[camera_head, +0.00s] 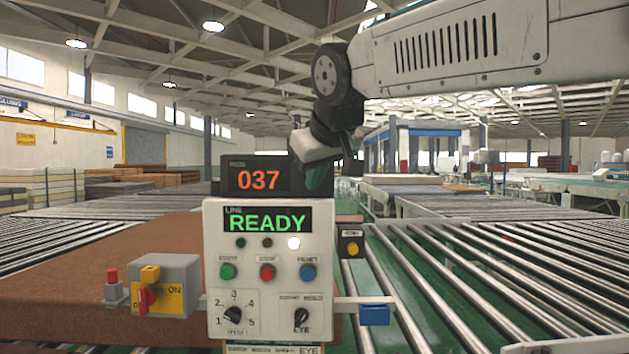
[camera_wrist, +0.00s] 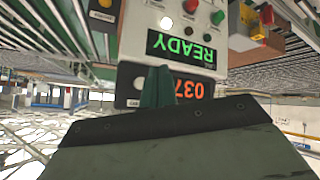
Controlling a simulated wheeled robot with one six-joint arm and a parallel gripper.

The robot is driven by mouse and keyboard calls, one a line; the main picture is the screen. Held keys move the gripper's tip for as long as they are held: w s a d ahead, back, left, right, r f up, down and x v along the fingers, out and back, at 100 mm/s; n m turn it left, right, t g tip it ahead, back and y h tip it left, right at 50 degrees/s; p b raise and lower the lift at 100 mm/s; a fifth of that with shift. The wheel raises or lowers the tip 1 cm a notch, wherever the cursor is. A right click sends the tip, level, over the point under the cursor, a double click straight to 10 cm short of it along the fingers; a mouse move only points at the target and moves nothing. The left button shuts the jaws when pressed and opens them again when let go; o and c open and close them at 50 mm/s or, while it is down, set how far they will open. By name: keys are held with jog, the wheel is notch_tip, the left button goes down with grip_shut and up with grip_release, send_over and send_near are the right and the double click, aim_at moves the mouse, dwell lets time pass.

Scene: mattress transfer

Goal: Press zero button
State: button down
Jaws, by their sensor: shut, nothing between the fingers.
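A small dark box with an amber button (camera_head: 352,249) is fixed at the right side of the control panel (camera_head: 214,290); its label is too small to read surely. The amber button also shows at the top left of the wrist view (camera_wrist: 104,3). The counter display (camera_head: 258,179) on top of the panel reads 037. My gripper (camera_head: 318,180) is shut and empty, pointing down at the display's right end, above and left of the amber button. In the wrist view its dark green fingers (camera_wrist: 157,86) overlap the display; I cannot tell whether they touch it.
The panel has a READY screen (camera_head: 268,220), green, red and blue buttons, and two knobs. Roller conveyors (camera_head: 480,260) spread at right.

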jog(key=w, duration=0.6)
jog(key=shift+w+d, duration=0.15)
dwell(1.9)
jog(key=shift+w, duration=0.3)
jog(key=shift+w, duration=0.85)
dwell(0.9)
jog(key=shift+s, duration=1.25)
jog(key=shift+s, duration=2.5)
